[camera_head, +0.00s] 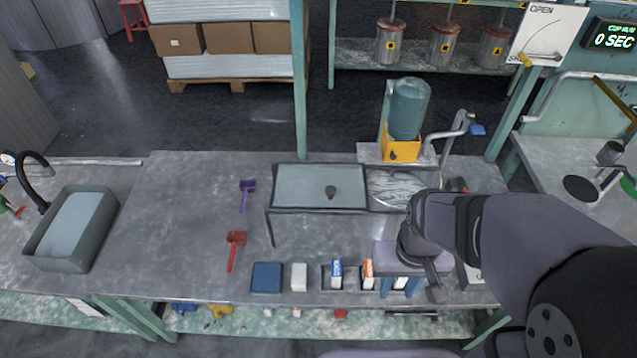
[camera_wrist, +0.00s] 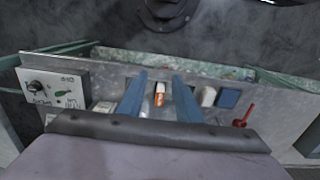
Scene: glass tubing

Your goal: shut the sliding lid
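The right part of the box is uncovered and shows a shiny, crinkled interior (camera_head: 392,187). My gripper (camera_head: 408,284) is near the bench's front edge, below and right of the lid and apart from it. In the wrist view my gripper (camera_wrist: 158,76) has two blue fingers apart with a gap between them. The lid is not clearly visible there.
An orange-and-white item (camera_head: 368,268) and a blue-and-white item (camera_head: 337,268) stand in front slots left of my gripper. A white block (camera_head: 299,277) and blue block (camera_head: 267,277) are farther left. A yellow dispenser (camera_head: 401,149) stands behind the box. Bench left of the lid is mostly clear.

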